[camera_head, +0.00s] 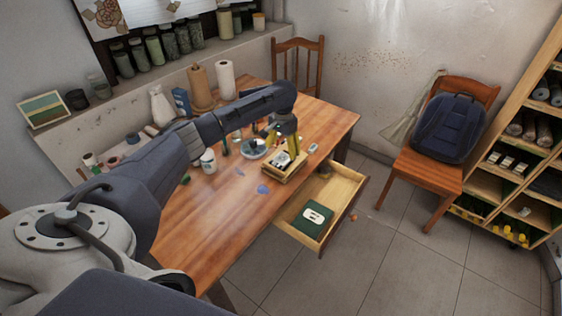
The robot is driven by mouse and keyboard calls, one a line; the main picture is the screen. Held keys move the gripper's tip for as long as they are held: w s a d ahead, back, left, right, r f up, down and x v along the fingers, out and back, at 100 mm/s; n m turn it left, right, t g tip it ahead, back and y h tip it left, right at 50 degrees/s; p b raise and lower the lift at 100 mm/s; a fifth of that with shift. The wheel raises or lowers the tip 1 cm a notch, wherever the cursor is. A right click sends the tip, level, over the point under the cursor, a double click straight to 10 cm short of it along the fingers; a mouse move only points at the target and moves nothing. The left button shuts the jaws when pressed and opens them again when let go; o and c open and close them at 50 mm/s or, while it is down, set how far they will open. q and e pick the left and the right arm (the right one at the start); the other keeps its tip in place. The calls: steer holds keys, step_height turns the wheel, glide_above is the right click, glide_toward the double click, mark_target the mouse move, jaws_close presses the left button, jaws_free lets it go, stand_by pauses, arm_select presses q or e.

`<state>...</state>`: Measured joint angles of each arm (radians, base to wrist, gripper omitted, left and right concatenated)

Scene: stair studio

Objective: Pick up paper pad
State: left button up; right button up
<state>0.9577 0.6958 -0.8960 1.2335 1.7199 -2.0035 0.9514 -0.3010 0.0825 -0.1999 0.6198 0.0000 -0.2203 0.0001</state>
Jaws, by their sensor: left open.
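A dark green pad with a white label (312,217), which looks like the paper pad, lies flat in the open wooden drawer (346,213) at the table's right side. My left arm reaches in from the left across the table. My left gripper (282,147), with yellow fingers, is open and points down over a small wooden box (277,172) near the table's right edge. The gripper is behind and to the left of the pad, apart from it. The fingers partly hide the box's contents. My right gripper is out of view.
The wooden table (229,232) holds a white mug (208,161), a plate (253,150), a paper roll (226,81) and several small items. A chair with a dark backpack (449,128) stands at right, beside a shelf. The floor beside the drawer is mostly clear.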

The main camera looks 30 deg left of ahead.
mark_target(283, 157)
arm_select(q)
steer(key=shift+s+f, duration=0.1)
steer(key=shift+f, duration=2.1)
steer(key=c, duration=1.3)
steer(key=shift+r, duration=0.15)
